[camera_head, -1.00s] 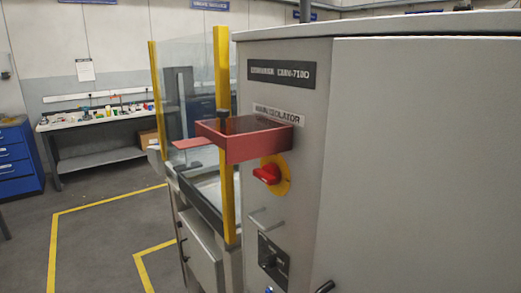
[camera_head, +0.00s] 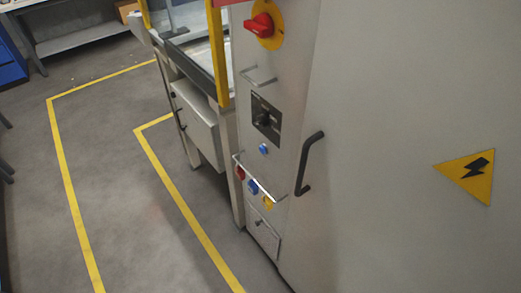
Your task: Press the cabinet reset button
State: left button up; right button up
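The grey cabinet (camera_head: 385,120) fills the right side of the view, with its narrow control face turned to the left. A small blue button (camera_head: 263,149) sits on that face, below a black plate with a rotary switch (camera_head: 265,119). No label can be read on the button. A red isolator handle (camera_head: 259,25) on a yellow disc is higher up. Neither of my grippers is in view.
A black door handle (camera_head: 308,163) sticks out right of the button. Below it, a rail carries red (camera_head: 240,172), blue (camera_head: 252,187) and yellow (camera_head: 268,202) tags or padlocks. The floor (camera_head: 120,200) at left is clear, with yellow lines.

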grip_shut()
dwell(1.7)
